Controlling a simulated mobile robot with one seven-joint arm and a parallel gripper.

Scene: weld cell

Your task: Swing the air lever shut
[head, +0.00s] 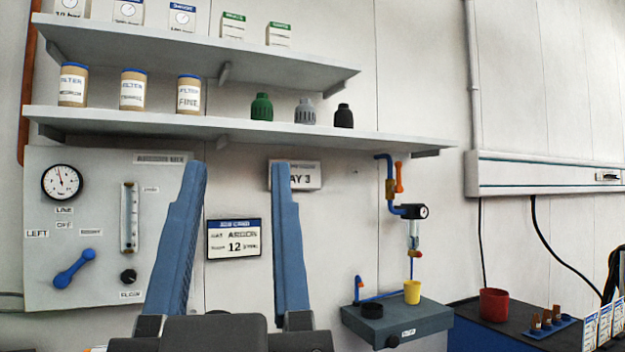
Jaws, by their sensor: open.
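An orange lever (399,177) stands upright beside a brass valve body (390,189) on the blue air pipe (383,157), right of centre under the lower shelf. The pipe runs down to a small black gauge (422,212) and a clear bowl (414,236). My gripper (240,168) rises from the bottom of the head view with its two blue fingers wide apart and nothing between them. It shows to the left of the lever, apart from it in the picture. The fingers hide part of the wall and panel.
A grey panel (60,200) at left carries a gauge, a flow tube and a blue selector handle (75,268). The lower shelf (300,132) overhangs the valve. Below it, a grey bench (425,316) holds a yellow cup (412,291). A red cup (494,304) stands further right.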

